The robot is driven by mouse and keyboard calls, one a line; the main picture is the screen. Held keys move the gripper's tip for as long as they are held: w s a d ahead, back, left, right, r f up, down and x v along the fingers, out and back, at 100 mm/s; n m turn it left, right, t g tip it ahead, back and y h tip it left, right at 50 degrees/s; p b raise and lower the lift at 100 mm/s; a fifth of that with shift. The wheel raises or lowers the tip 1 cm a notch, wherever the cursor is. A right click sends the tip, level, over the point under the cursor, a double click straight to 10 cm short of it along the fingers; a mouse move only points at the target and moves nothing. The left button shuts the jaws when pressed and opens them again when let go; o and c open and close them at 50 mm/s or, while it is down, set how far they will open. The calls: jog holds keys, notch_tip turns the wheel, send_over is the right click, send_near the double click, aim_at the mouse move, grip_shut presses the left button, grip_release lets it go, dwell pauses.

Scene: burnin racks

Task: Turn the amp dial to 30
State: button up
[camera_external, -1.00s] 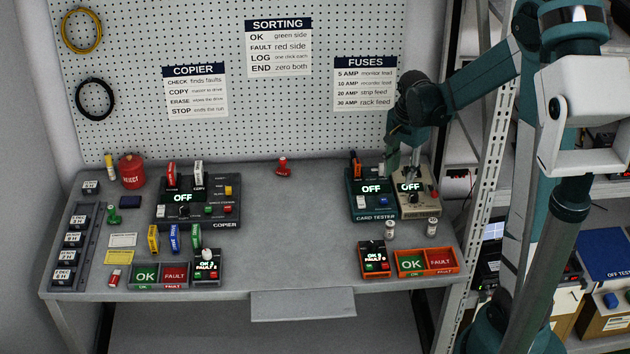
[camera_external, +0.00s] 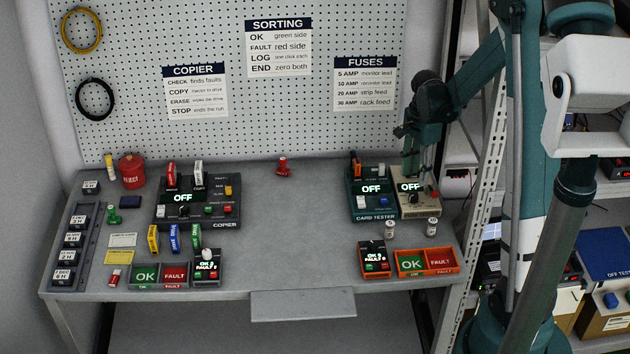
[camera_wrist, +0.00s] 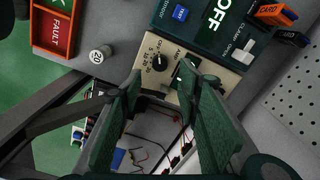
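The amp dial (camera_wrist: 159,63) is a small black knob on the beige fuse tester (camera_wrist: 172,48), with numbers printed beside it in the wrist view. Its exact pointer setting is too small to read. In the external view the beige tester (camera_external: 419,208) stands at the right of the bench, its display reading OFF. My gripper (camera_external: 410,174) points down over the tester's back part. In the wrist view my gripper (camera_wrist: 161,78) is open, with a wide empty gap between its green fingers. The dial shows just beyond the fingertips, roughly between them; contact is not visible.
The dark green card tester (camera_external: 368,205), also reading OFF, adjoins the beige tester on its left. Two small fuse cylinders (camera_external: 432,226) stand in front. An orange OK/FAULT tray (camera_external: 427,274) lies nearer the bench edge. The pegboard (camera_external: 300,120) rises behind.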

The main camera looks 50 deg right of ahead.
aim_at(414, 195)
jog(key=shift+f, duration=0.1)
jog(key=shift+f, duration=3.8)
jog(key=c, duration=0.9)
